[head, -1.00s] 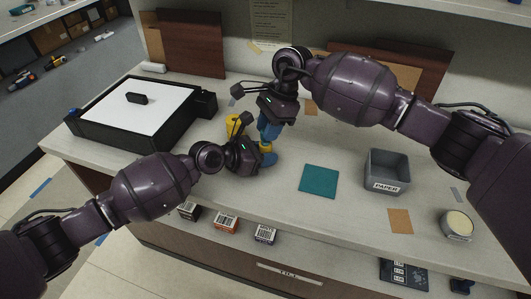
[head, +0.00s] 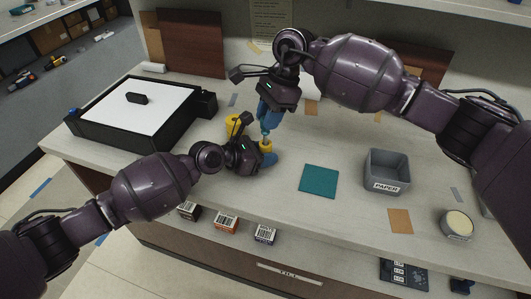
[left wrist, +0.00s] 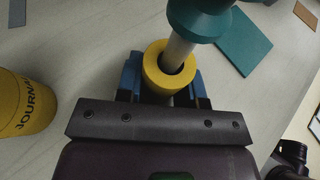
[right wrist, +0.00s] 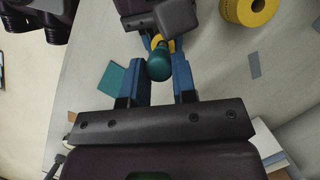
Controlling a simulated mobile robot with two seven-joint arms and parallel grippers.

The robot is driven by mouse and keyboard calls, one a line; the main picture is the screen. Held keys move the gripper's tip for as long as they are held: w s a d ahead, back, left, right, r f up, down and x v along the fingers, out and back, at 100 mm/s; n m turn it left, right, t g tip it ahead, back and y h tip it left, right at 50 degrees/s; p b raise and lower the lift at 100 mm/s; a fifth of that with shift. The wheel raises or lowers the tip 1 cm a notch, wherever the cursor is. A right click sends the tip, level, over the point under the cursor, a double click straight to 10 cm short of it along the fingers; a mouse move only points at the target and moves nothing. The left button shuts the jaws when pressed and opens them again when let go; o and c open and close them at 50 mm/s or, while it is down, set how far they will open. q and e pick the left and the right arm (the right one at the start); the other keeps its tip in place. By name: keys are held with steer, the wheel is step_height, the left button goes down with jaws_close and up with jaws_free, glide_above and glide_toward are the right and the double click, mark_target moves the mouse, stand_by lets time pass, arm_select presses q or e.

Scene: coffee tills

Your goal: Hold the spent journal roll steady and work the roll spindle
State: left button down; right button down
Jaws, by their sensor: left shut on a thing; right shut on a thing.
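The spent journal roll is a yellow ring with a dark hole, seen in the left wrist view (left wrist: 152,72) and the head view (head: 266,146). My left gripper (head: 264,154) is shut on it, low over the counter. The roll spindle has a teal knob (right wrist: 158,66) and a pale shaft (left wrist: 179,52). My right gripper (right wrist: 160,78) is shut on the knob, above the roll. The shaft runs down to the roll's hole at a slight slant in the left wrist view; its lower end is hidden there.
Another yellow roll marked JOURNAL (left wrist: 24,104) stands beside my left gripper. A teal mat (head: 319,181), a grey PAPER bin (head: 387,172) and a tan card (head: 400,221) lie to the right. A black till box with a white top (head: 130,108) is at left.

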steer(key=shift+r, duration=2.55)
steer(key=w+d+r, duration=0.3)
steer(key=d+r, duration=0.2)
steer(key=r, duration=0.1)
steer(key=shift+d, duration=0.2)
arm_select(q)
steer(key=c, duration=0.7)
jaws_free()
arm_select(e)
steer(key=shift+s, duration=0.1)
arm_select(q)
steer(key=shift+a, duration=0.1)
steer(key=v, duration=1.2)
steer(key=shift+s, duration=0.1)
